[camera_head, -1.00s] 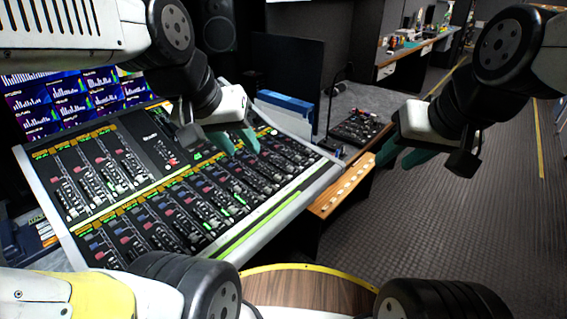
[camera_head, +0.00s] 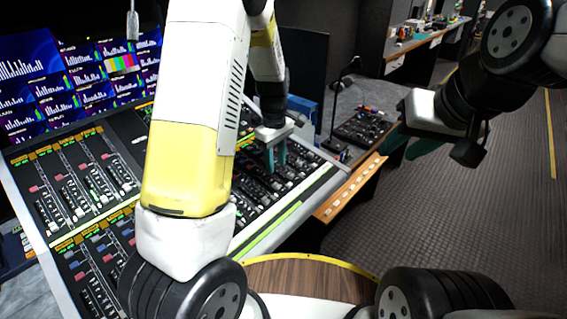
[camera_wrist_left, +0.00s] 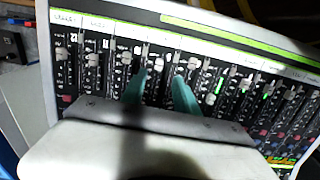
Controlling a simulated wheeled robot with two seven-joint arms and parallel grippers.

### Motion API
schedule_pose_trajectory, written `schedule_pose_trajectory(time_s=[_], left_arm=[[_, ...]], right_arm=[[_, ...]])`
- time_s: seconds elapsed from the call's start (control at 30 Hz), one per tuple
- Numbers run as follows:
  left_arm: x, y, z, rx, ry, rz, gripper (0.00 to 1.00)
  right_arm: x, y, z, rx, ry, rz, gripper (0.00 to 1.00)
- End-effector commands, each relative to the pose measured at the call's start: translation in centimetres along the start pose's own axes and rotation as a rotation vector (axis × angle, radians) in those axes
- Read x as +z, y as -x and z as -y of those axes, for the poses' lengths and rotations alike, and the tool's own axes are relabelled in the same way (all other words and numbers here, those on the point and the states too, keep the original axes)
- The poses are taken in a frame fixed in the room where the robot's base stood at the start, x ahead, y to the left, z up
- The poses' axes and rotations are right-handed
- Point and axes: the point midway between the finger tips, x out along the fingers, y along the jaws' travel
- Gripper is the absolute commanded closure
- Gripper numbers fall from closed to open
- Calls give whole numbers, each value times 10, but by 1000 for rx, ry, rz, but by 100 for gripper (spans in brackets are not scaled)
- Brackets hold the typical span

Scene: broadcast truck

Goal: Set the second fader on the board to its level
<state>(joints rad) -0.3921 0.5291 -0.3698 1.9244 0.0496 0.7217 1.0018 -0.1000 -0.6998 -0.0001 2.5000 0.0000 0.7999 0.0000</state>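The board (camera_head: 285,218) is a large mixing desk with rows of faders, in front of the screens. My left gripper (camera_head: 276,158) points down over the right part of its fader rows. In the left wrist view, its two teal fingers (camera_wrist_left: 160,90) are apart and low over the fader strips. A pale fader cap (camera_wrist_left: 158,63) shows in the gap between them; I cannot tell whether a finger touches it. More fader caps (camera_wrist_left: 92,60) stand to the left. Which one is the second fader is not clear. My right gripper (camera_head: 409,148) is open and empty, away from the board.
Screens (camera_head: 80,85) stand behind the board. A small black control panel (camera_head: 362,130) and a wooden ledge (camera_head: 350,190) lie to its right. My left arm hides the middle of the board. The floor (camera_head: 450,230) at the right is clear.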

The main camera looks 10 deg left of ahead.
Motion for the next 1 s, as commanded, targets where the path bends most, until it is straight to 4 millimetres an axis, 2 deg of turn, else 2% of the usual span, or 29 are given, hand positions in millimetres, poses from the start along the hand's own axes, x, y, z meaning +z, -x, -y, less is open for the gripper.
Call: schedule_pose_trajectory(time_s=[0.17,0.4,0.6,0.97,1.0], left_arm=[[-1,-16,-1,-15,18,-3,64],[-1,-54,0,-16,16,-2,64],[-2,-78,0,-13,17,-3,64],[-1,-85,0,-11,15,-4,64],[-1,-84,0,-11,15,-4,70]], right_arm=[[0,0,0,0,0,0,64],[0,0,0,0,0,0,64],[0,0,0,0,0,0,64],[0,0,0,0,0,0,64],[0,0,0,0,0,0,64]])
